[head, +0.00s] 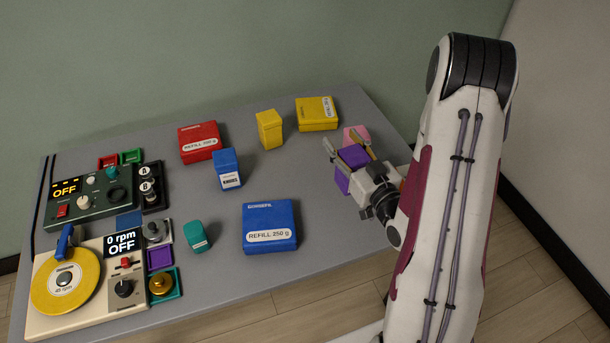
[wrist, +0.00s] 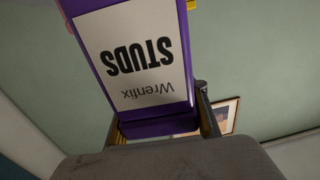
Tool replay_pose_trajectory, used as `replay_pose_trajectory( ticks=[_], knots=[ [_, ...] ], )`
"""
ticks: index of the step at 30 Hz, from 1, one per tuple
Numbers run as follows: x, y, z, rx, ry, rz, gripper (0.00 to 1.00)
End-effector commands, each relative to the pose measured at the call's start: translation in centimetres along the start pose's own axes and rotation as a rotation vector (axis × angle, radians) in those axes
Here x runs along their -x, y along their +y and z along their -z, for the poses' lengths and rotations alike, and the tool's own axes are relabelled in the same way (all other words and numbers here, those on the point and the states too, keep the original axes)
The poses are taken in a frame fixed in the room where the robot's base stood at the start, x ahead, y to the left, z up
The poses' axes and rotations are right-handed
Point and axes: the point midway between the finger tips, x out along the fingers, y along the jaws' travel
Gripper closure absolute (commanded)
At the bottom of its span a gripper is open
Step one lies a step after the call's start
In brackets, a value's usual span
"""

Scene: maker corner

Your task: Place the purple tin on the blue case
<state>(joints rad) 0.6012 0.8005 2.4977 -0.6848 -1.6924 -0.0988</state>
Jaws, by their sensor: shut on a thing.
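The purple tin (head: 352,156) is held between the fingers of my gripper (head: 346,146) at the right side of the table. In the wrist view the purple tin (wrist: 140,58) fills the space between the fingers, its white label reading "Wrenfix STUDS" upside down. My gripper is shut on it. The blue case (head: 270,226) is a flat box with a "REFILL 250 g" label, lying on the table to the lower left of my gripper. Its top is bare. The tin's height above the table is hard to judge.
A pink item (head: 357,133) shows partly behind the gripper. Yellow boxes (head: 317,113) (head: 269,129), a red case (head: 199,142), a smaller blue box (head: 227,169) and a teal tin (head: 195,236) stand around. Control devices (head: 95,200) fill the left side. Grey table (head: 300,190) is clear between blue case and gripper.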

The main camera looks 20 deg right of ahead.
Motion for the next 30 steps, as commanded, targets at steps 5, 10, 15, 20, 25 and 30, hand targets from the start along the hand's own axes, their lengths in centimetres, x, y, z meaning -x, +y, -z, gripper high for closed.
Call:
replay_pose_trajectory(
  ticks=[5,10,15,20,25,30],
  knots=[
    [-0.3,-0.8,0.2,0.001,0.001,0.017,0.82],
    [-1.2,-2.9,1.1,0.002,0.003,0.061,0.82],
    [-2.3,-7.0,2.7,0.002,0.004,0.16,0.82],
    [-3.0,-12.2,4.2,0.003,0.004,0.294,0.82],
    [-2.9,-17.8,5.5,0.003,0.003,0.452,0.82],
    [-1.9,-22.7,6.1,0.002,0.002,0.602,0.82]
  ],
)
